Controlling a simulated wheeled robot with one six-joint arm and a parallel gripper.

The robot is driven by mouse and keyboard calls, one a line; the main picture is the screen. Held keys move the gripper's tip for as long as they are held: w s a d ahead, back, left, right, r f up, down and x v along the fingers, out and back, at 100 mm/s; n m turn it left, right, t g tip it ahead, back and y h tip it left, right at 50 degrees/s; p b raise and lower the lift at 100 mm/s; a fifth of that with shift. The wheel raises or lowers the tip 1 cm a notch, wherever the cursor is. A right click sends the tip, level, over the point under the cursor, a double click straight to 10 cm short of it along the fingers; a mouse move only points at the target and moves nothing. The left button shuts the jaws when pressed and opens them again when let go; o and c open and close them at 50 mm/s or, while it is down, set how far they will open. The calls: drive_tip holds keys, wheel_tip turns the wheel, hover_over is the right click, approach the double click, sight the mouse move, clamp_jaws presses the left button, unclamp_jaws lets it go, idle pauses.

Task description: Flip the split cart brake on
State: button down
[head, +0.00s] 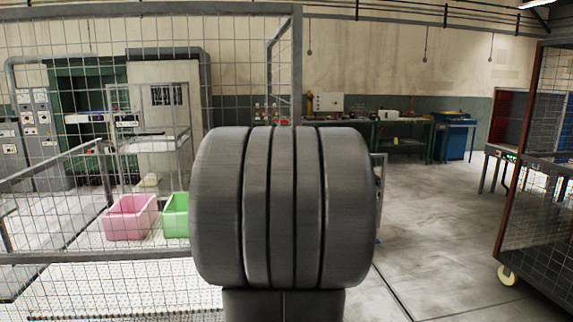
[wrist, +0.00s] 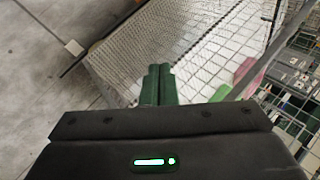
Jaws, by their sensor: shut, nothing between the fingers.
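My gripper (wrist: 158,85) shows in the wrist view as two dark green fingers, closed together with nothing between them. They point out over a pale, patterned metal surface. In the head view the gripper is hidden; a large grey ribbed part of my own arm fills the middle. A tall mesh-sided cart (head: 540,185) stands at the right edge of the head view, partly cut off, on a pale caster (head: 508,275). I cannot tell whether this is the split cart. No brake lever can be made out in either view.
A wire mesh fence (head: 235,60) runs across the left of the head view. Behind it are a pink bin (head: 130,217) and a green bin (head: 175,214). A workbench (head: 400,121) and a blue cabinet (head: 456,139) stand at the back. Grey floor (head: 430,225) lies open right of centre.

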drive_tip(key=w+a+r+n+g+y+p, duration=0.1)
drive_tip(key=w+a+r+g+y, duration=0.1)
drive_tip(key=r, duration=0.6)
drive_tip(key=w+a+r+n+g+y+p, duration=0.1)
drive_tip(key=w+a+r+g+y, duration=0.1)
drive_tip(key=r+y, duration=0.4)
drive_tip(key=w+a+r+g+y+p, duration=0.2)
drive_tip(key=a+r, duration=0.3)
drive_tip(key=r, duration=0.6)
drive_tip(key=shift+w+a+r+n+y, duration=0.15)
drive_tip(key=shift+w+a+n+y, duration=0.2)
drive_tip(key=shift+w+y, duration=0.45)
drive_tip(key=shift+s+d, duration=0.1)
